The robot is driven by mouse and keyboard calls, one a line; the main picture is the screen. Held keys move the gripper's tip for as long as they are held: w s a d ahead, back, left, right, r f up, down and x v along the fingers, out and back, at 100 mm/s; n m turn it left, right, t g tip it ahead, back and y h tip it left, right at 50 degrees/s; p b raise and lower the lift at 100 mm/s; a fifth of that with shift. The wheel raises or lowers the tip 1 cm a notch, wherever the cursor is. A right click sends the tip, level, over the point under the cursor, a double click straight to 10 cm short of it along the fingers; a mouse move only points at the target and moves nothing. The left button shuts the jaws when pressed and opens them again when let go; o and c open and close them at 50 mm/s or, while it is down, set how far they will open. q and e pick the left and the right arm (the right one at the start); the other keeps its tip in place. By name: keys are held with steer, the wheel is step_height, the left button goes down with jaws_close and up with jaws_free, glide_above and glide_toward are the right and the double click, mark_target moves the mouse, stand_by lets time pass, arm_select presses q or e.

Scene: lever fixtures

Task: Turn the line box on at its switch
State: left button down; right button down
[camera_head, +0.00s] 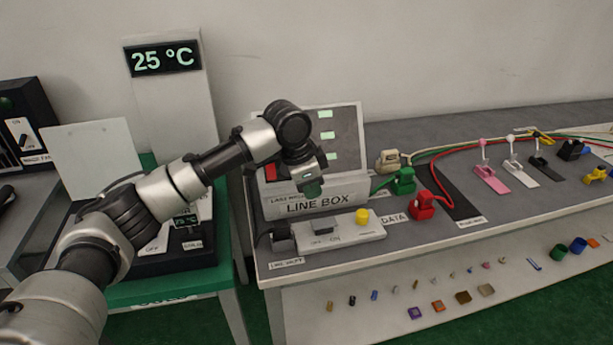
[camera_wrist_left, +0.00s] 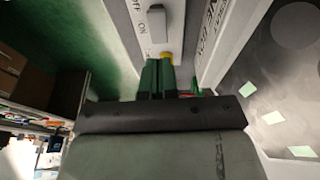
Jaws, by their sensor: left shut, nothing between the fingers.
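The line box (camera_head: 318,204) stands on the grey bench with its name on a white front plate and a sloped panel behind. I cannot tell which way the switch is set. My left gripper (camera_head: 312,190) is above and behind the strip, in front of the panel, partly hidden by its own wrist. In the left wrist view its green fingers (camera_wrist_left: 157,78) are shut and empty, pointing toward the yellow knob (camera_wrist_left: 166,56); the switch (camera_wrist_left: 157,23) is beyond. My right gripper is not in view.
Pink (camera_head: 490,178) and white (camera_head: 520,172) levers stand farther right. A 25 °C display tower (camera_head: 163,60) is at left. Small blocks lie on the lower shelf (camera_head: 350,320).

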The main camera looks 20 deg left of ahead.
mark_target(319, 222)
arm_select(q)
steer(key=x, duration=0.6)
steer(key=shift+s+a+f, duration=0.2)
steer(key=shift+f, duration=0.75)
steer(key=shift+a+f+h, duration=0.1)
steer(key=shift+f+h, duration=0.15)
steer(key=shift+h, duration=0.15)
steer(key=shift+w+d+r+p, duration=0.2)
steer(key=shift+d+r+p, duration=0.2)
steer(key=shift+p, duration=0.3)
steer(key=shift+w+d, duration=0.15)
steer(key=shift+d, duration=0.1)
